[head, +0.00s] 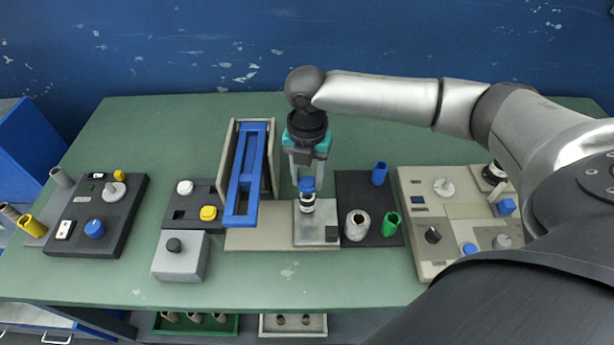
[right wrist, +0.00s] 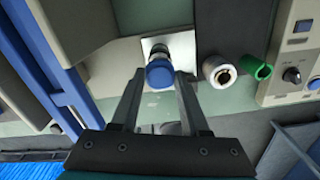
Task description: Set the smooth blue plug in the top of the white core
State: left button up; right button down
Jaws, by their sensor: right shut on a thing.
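The blue plug (head: 307,184) is between the fingers of my right gripper (head: 308,178), which is shut on it and points down. In the right wrist view the plug (right wrist: 160,73) shows between the two fingertips (right wrist: 161,77). Right below it is a short upright cylinder with white and dark bands, which looks like the white core (head: 308,206), on a pale metal plate (head: 310,228). The plug lines up with its top; I cannot tell whether it is seated or just above. My left gripper is not in view.
A blue-railed frame (head: 240,190) stands close on the left. A beige control panel (head: 430,262) is farther right.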

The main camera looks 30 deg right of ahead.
dwell(0.6)
jog(key=shift+p, duration=0.65)
jog(key=shift+f, duration=0.5)
jog(key=shift+p, duration=0.35)
jog(key=shift+f+p, duration=0.1)
jog(key=shift+p, duration=0.2)
jog(key=shift+f, duration=0.5)
dwell(0.5)
jog(key=shift+f+p, duration=0.1)
jog(key=shift+p, duration=0.4)
dwell(0.3)
